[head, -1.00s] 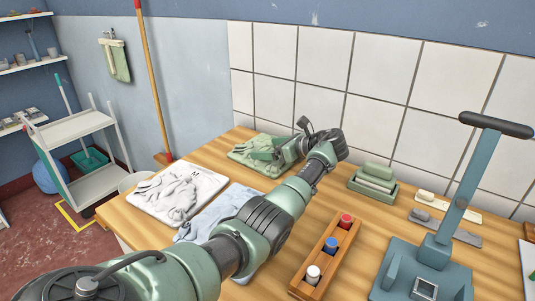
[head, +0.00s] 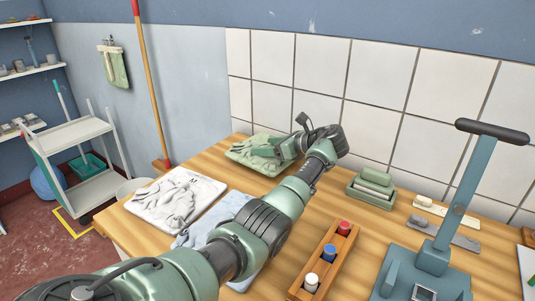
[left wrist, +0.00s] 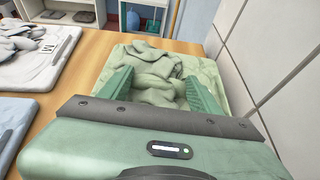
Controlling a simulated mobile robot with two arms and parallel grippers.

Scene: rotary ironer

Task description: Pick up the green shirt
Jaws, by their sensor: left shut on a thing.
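The green shirt (head: 240,156) lies rumpled on a pale green board at the back of the wooden table, near the tiled wall. In the left wrist view the shirt (left wrist: 150,66) fills the space ahead of and between my left gripper's fingers. My left gripper (head: 267,148) reaches over the shirt from the right and is shut on bunched cloth. In the left wrist view its two green fingers (left wrist: 159,84) stand on either side of the folds. The shirt still appears to rest on its board. My right gripper is in neither view.
A white garment on a board (head: 176,200) and a pale blue one (head: 214,214) lie nearer on the table. A wooden rack with small bottles (head: 324,259), a green soap tray (head: 370,191) and a blue-grey press (head: 433,257) stand to the right. The tiled wall (head: 378,83) is close behind.

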